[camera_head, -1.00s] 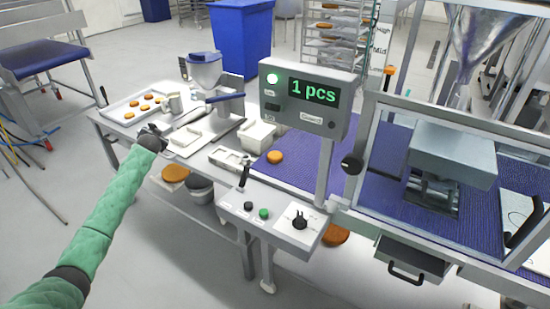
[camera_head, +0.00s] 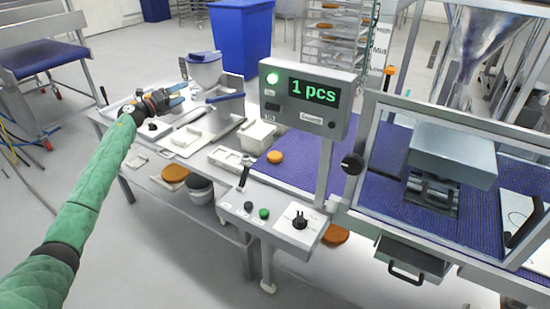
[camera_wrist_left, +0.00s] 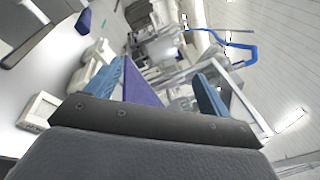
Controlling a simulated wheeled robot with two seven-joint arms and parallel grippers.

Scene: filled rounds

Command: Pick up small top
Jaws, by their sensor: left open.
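My left gripper (camera_head: 181,96), with blue fingertips, is open and empty above the back left of the table. Its blue fingers also show in the left wrist view (camera_wrist_left: 166,86), with nothing between them. White shallow parts lie on the table: one (camera_head: 188,137) below and right of the gripper, another (camera_head: 229,157) nearer the belt. A deeper white container (camera_head: 258,134) stands beside the belt. I cannot tell which piece is the small top. A single orange-brown round (camera_head: 275,157) lies on the purple belt (camera_head: 292,173). My right gripper is not in view.
A machine with a blue handle (camera_head: 226,97) stands just right of the gripper. The display box (camera_head: 305,97) reads "1 pcs". A control panel (camera_head: 272,213) is at the front. My arm largely hides the tray at the table's left end.

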